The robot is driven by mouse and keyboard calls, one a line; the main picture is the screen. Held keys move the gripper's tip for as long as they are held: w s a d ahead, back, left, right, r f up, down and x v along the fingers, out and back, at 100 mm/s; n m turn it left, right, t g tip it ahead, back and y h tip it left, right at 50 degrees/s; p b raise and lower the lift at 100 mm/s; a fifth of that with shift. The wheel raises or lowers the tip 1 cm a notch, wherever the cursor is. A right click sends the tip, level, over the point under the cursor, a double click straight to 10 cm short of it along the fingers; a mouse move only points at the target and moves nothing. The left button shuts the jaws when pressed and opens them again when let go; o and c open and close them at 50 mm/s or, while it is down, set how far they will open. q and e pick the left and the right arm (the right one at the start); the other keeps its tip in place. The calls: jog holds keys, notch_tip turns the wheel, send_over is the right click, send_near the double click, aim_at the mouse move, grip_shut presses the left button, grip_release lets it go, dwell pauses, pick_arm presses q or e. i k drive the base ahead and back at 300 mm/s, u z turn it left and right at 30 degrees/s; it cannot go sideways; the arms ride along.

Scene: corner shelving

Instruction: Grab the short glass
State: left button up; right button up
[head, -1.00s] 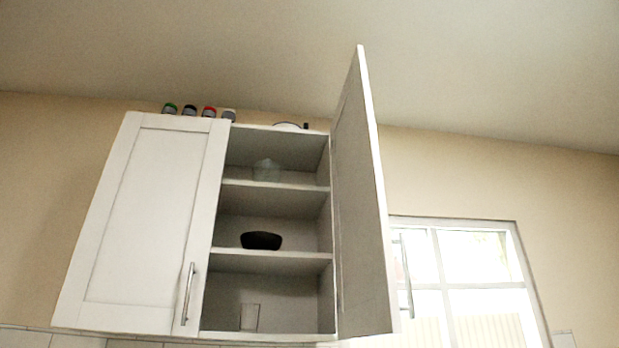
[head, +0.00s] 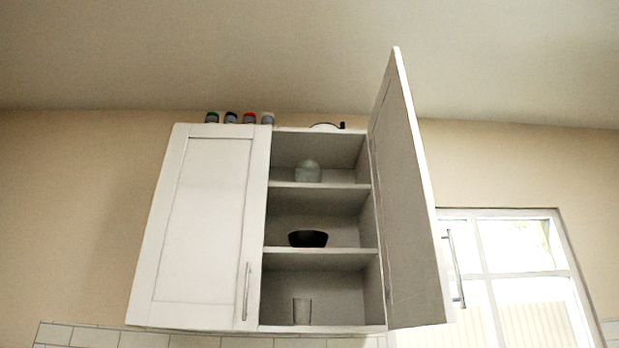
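A short clear glass (head: 302,312) stands upright on the bottom shelf of the open wall cabinet, toward the left of the opening. A rounder clear glass vessel (head: 307,171) stands on the top shelf. Neither of my grippers shows in the head view. Nothing is seen touching the glass.
The cabinet's right door (head: 410,200) stands wide open and juts out. The left door (head: 200,225) is shut. A dark bowl (head: 308,239) is on the middle shelf. Several small jars (head: 231,118) and a lidded item (head: 325,126) are on top. A window (head: 510,270) is at right.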

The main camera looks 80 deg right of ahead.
aim_at(302, 307)
jog(key=k, duration=1.65)
jog(key=z, duration=1.45)
jog(key=k, duration=0.55)
jog(key=u, duration=1.55)
jog(key=i, duration=1.6)
jog(key=z, duration=0.55)
jog(key=i, duration=1)
jog(key=z, duration=1.1)
